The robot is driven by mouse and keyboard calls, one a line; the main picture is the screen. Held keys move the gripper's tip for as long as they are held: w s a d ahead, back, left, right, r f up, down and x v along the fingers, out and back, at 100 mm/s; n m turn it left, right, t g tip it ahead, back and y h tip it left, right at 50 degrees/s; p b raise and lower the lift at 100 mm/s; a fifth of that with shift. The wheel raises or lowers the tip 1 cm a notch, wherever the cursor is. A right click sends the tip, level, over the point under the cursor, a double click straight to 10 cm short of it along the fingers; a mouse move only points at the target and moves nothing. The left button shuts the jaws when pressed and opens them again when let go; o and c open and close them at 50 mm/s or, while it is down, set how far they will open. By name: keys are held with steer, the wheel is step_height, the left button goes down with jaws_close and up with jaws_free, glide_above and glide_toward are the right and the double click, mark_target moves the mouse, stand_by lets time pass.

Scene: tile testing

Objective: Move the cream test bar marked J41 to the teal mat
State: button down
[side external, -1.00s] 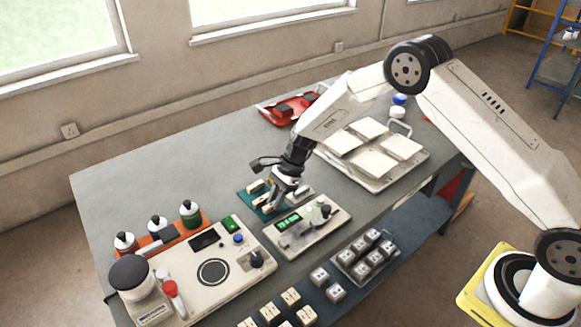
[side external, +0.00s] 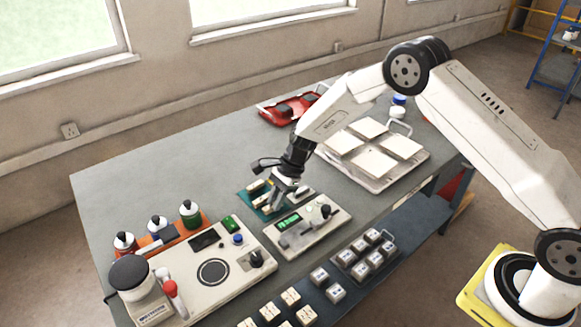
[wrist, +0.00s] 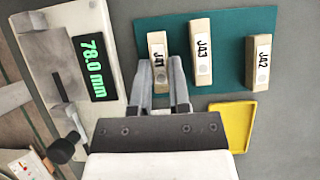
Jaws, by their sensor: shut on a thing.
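The cream bar marked J41 (wrist: 157,44) is upright in the wrist view, at the left part of the teal mat (wrist: 228,20). My gripper (wrist: 162,75) is shut on its near end, one finger on each side. Cream bars J43 (wrist: 201,50) and J42 (wrist: 258,62) lie to its right on the mat. In the side view my gripper (side external: 280,193) is low over the teal mat (side external: 246,207), and its fingers partly hide the bars. I cannot tell whether J41 fully touches the mat.
The measuring device (side external: 310,232) stands close beside the mat and reads 78.0 mm in the wrist view (wrist: 94,66). A yellow tray (wrist: 231,122) lies just below the mat there. A white tray of tiles (side external: 388,178) is farther right.

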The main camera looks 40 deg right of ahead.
steer(key=shift+f, duration=0.15)
steer(key=shift+c, duration=0.5)
jaws_free()
steer(key=shift+r, duration=3)
steer(key=shift+s+d+r, duration=0.1)
steer(key=shift+s+r, duration=0.05)
steer(key=s+d+r+n+h, duration=0.1)
steer(key=s+d+r+n, duration=0.1)
steer(key=s, duration=0.1)
steer(key=s+d+r+n+h, duration=0.1)
steer(key=s+d+n, duration=0.1)
steer(key=s+n, duration=0.1)
steer(key=s+d+r+n+t+h, duration=0.1)
steer(key=s+d+r+n, duration=0.1)
steer(key=s+n, duration=0.1)
steer(key=shift+s+d+r+h, duration=0.1)
steer(key=shift+s+r+h, duration=0.05)
steer(key=shift+s, duration=0.3)
steer(key=shift+s+d+r+h, duration=0.1)
steer(key=shift+s+r+h, duration=0.05)
steer(key=shift+s, duration=0.25)
steer(key=s+d+r+n+t+h, duration=0.1)
steer(key=s+d+n, duration=0.3)
steer(key=s+n, duration=0.6)
steer(key=s+r+h, duration=0.1)
steer(key=s, duration=0.2)
steer(key=shift+s+d+r+t, duration=0.15)
steer(key=shift+s+t, duration=0.05)
steer(key=shift+t, duration=0.1)
